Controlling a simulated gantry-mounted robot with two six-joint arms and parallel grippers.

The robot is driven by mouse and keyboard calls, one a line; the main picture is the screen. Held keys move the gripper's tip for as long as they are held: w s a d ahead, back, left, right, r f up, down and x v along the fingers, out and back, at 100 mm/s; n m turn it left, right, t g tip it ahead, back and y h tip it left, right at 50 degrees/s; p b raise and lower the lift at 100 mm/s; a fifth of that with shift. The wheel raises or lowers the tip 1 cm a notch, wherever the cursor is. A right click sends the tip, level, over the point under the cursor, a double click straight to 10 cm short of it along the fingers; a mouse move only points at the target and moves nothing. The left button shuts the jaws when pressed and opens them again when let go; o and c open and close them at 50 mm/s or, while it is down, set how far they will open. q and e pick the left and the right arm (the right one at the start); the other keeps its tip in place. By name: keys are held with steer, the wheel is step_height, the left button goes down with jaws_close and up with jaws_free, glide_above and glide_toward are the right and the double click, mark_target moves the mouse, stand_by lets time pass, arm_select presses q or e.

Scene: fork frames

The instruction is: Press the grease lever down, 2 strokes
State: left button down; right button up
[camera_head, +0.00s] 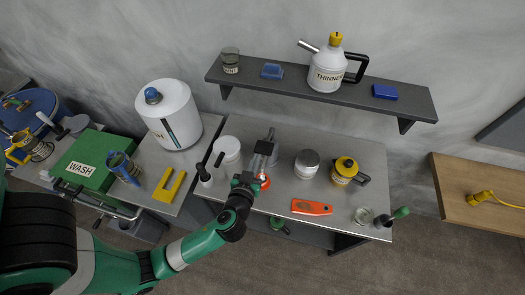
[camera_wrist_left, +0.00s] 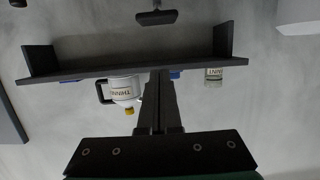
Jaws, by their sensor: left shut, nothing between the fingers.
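My left gripper (camera_head: 260,160) reaches over the middle bench; its fingertips are hard to make out in the head view. In the left wrist view its two fingers (camera_wrist_left: 160,73) are pressed together with nothing between them. A dark T-shaped piece (camera_wrist_left: 157,17), perhaps the grease lever's handle, shows ahead of the fingertips with a visible gap in that picture. In the head view a red-orange part (camera_head: 264,182) sits beside the gripper, partly covered by it. The grease lever cannot be told apart for sure there. My right gripper is not in view.
A shelf (camera_head: 290,83) above the bench holds a thinner can (camera_head: 326,72). A white drum (camera_head: 170,115) and a white tub (camera_head: 227,148) stand left of the gripper.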

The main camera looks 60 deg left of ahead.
arm_select(q)
steer(key=a+f+b, duration=0.1)
steer(key=b, duration=0.1)
steer(key=p, duration=0.2)
glide_above(263, 153)
step_height(263, 153, down, 5)
steer(key=shift+a+f+b, duration=0.1)
steer(key=shift+b, duration=0.45)
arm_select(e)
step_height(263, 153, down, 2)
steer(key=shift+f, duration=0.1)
